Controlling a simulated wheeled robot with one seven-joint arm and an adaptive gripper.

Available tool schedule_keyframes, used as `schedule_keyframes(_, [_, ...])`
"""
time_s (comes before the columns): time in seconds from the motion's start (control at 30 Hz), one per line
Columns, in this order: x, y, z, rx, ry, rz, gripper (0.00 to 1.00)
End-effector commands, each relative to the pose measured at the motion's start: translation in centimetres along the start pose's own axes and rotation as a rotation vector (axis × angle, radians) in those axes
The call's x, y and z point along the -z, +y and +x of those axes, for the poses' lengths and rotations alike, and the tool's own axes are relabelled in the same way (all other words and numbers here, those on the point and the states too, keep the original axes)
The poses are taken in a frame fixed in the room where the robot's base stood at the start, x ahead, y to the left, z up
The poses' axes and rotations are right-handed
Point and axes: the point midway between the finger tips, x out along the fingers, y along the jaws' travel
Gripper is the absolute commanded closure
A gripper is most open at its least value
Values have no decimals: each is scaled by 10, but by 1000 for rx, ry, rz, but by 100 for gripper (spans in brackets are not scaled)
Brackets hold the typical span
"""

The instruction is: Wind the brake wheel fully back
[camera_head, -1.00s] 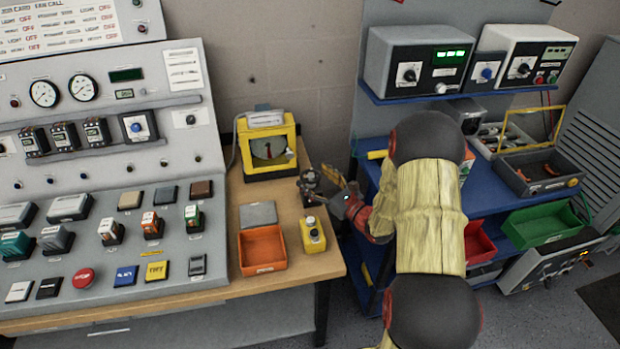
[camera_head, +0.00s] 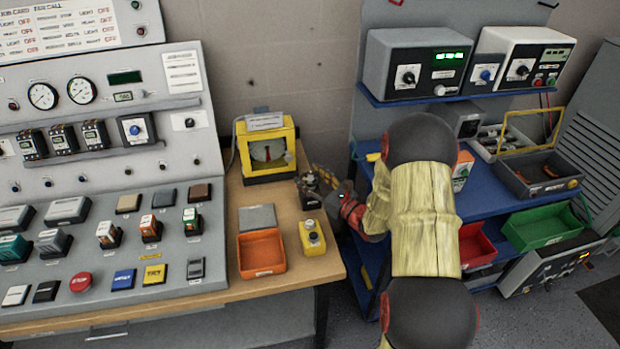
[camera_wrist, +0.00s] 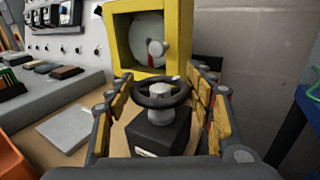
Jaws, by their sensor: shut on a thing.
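The brake wheel (camera_wrist: 162,93) is a dark ring handwheel with a pale hub. It sits on a black box (camera_wrist: 158,138) on the wooden bench. My gripper (camera_wrist: 163,84) has its yellow-padded fingers on either side of the wheel, shut on its rim. In the head view, my gripper (camera_head: 325,184) is at the bench's right end, beside the black box (camera_head: 309,193); the wheel is small and partly hidden there. Behind the wheel is a yellow-framed unit (camera_wrist: 182,57) with a round pale dial and a red mark, also seen in the head view (camera_head: 245,172).
An orange tray (camera_head: 262,272), a grey plate (camera_head: 257,217) and a yellow button box (camera_head: 312,239) lie on the bench near the wheel. A sloped control console (camera_head: 70,180) stands left. A blue shelf unit (camera_head: 490,197) stands close on my arm's right.

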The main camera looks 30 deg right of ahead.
Motion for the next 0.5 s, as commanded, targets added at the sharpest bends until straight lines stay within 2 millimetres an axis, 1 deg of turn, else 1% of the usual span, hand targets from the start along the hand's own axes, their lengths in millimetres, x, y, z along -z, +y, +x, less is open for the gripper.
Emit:
schedule_keyframes(0.03, [0, 0, 0, 0, 0, 0, 59])
schedule_keyframes(0.27, [0, 0, 0, 0, 0, 0, 72])
schedule_keyframes(0.4, [0, -1, 0, -9, -1, 0, 73])
schedule_keyframes(0.5, [-2, -2, 1, -47, -3, -1, 72])
